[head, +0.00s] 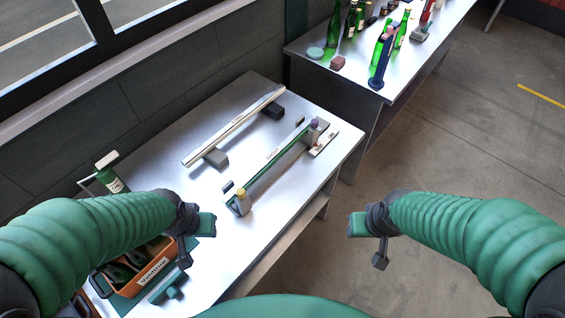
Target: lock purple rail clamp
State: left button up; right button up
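The purple rail clamp (314,127) is a grey block with a small purple top, at the far right end of a long green-and-white rail (275,160) on the metal table. A similar yellow-topped clamp (241,200) stands at the rail's near left end. Whether the purple clamp is locked is too small to tell. My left gripper (208,225) is over the near part of the table, left of and nearer than the yellow clamp. My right gripper (356,225) is over the floor, right of the table. Both are apart from the clamps; their finger openings cannot be made out.
A pale bar (235,128) rests on two dark blocks behind the rail. A small plate (324,143) lies beside the purple clamp. A second table (366,84) holds green bottles.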

aim_at(314, 122)
jog(key=l+u, duration=0.1)
jog(key=u, duration=0.7)
jog(key=i+l+u, duration=0.15)
jog(key=l+u, duration=0.3)
jog(key=l, duration=0.25)
jog(key=l+u, duration=0.4)
jog(key=l, duration=0.3)
jog(key=k+l+u, duration=0.1)
jog(key=l+u, duration=0.35)
jog(key=l, duration=0.25)
jog(key=k+l, duration=0.1)
jog(key=l, duration=0.8)
jog(key=k+l, duration=0.15)
jog(key=l, duration=0.35)
jog(key=k+l, duration=0.1)
jog(key=l, duration=0.35)
jog(key=u, duration=0.05)
